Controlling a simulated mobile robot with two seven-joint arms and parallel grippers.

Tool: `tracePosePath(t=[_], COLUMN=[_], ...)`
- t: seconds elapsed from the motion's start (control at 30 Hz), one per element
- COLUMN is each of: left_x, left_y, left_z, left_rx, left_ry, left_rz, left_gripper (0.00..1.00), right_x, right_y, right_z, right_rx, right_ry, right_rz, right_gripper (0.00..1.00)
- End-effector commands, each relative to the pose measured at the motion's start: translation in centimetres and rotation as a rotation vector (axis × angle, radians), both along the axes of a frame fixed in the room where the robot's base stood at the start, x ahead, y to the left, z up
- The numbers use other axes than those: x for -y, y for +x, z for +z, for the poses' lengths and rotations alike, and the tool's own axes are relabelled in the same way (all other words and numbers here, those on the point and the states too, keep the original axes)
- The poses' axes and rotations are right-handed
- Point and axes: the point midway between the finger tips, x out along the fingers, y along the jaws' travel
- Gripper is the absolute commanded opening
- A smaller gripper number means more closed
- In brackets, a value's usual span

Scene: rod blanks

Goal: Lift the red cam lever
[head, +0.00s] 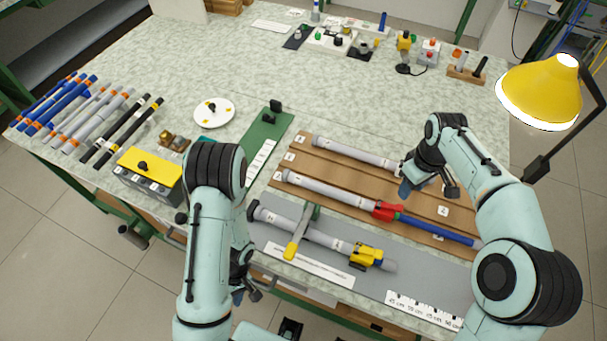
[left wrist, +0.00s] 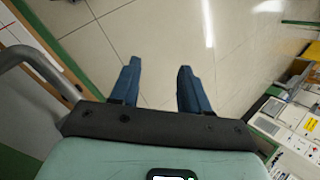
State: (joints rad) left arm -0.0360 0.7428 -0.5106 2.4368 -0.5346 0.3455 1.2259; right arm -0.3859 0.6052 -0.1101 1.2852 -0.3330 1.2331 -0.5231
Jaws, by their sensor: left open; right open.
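The red cam lever (head: 387,210) is a red clamp piece around the joint of a grey rod (head: 325,192) and a blue rod (head: 437,230), lying on the brown wooden board (head: 317,163). My right gripper (head: 407,187) is open, with its blue fingertip just above and behind the red lever. They appear apart, though the exact gap cannot be told. My left gripper (head: 240,292) hangs low in front of the table's near edge. In the left wrist view it (left wrist: 157,82) is open and empty over the floor.
A grey fixture with a yellow-tipped lever (head: 294,243) and yellow clamp (head: 366,256) stands in front of the board. A yellow lamp (head: 541,92) stands at the right. Several rods (head: 70,110) lie at the far left.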

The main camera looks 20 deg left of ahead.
Motion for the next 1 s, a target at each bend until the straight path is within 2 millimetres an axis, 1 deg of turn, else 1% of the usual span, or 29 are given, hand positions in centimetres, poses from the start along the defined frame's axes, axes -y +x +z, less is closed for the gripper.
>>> tracePosePath(t=[0.03,0.17,0.3,0.37,0.43,0.47,0.5,0.57,0.6,0.63,0.77,0.8,0.87,0.9,0.97,1.0], left_x=[-0.5,-1.1,-1.9,-2.3,-2.7,-2.6,-2.2,-1.3,-0.5,0.1,3.5,4.7,6.8,8.2,10.6,12.0], left_y=[1.3,3.9,6.5,7.5,8.9,10.0,11.7,14.1,15.7,16.9,22.6,24.4,27.2,29.0,31.5,32.7], left_z=[1.4,4.6,8.6,10.4,12.4,13.2,14.0,14.4,14.6,14.8,15.9,16.3,17.3,18.1,19.4,20.2], left_rx=[0.011,0.024,0.042,0.048,0.072,0.1,0.151,0.236,0.297,0.344,0.558,0.624,0.723,0.782,0.853,0.875], left_ry=[0.007,-0.036,-0.068,-0.071,-0.066,-0.06,-0.051,-0.041,-0.037,-0.036,-0.048,-0.058,-0.077,-0.092,-0.111,-0.112], left_rz=[-0.038,-0.201,-0.395,-0.474,-0.554,-0.58,-0.597,-0.583,-0.565,-0.549,-0.437,-0.39,-0.306,-0.241,-0.119,-0.028], left_gripper=[0.46,0.46,0.46,0.46,0.46,0.46,0.46,0.46,0.46,0.46,0.46,0.46,0.46,0.46,0.46,0.46], right_x=[0.0,0.0,0.0,0.0,0.0,0.0,0.0,0.0,0.0,0.0,0.0,0.0,0.0,0.0,0.0,0.0], right_y=[0.0,0.0,0.0,0.0,0.0,0.0,0.0,0.0,0.0,0.0,0.0,0.0,0.0,0.0,0.0,0.0], right_z=[0.0,0.0,0.0,0.0,0.0,0.0,0.0,0.0,0.0,0.0,0.0,0.0,0.0,0.0,0.0,0.0], right_rx=[0.0,0.0,0.0,0.0,0.0,0.0,0.0,0.0,0.0,0.0,0.0,0.0,0.0,0.0,0.0,0.0], right_ry=[0.0,0.0,0.0,0.0,0.0,0.0,0.0,0.0,0.0,0.0,0.0,0.0,0.0,0.0,0.0,0.0], right_rz=[0.0,0.0,0.0,0.0,0.0,0.0,0.0,0.0,0.0,0.0,0.0,0.0,0.0,0.0,0.0,0.0], right_gripper=[0.43,0.43,0.43,0.43,0.43,0.43,0.43,0.43,0.43,0.43,0.43,0.43,0.43,0.43,0.43,0.43])
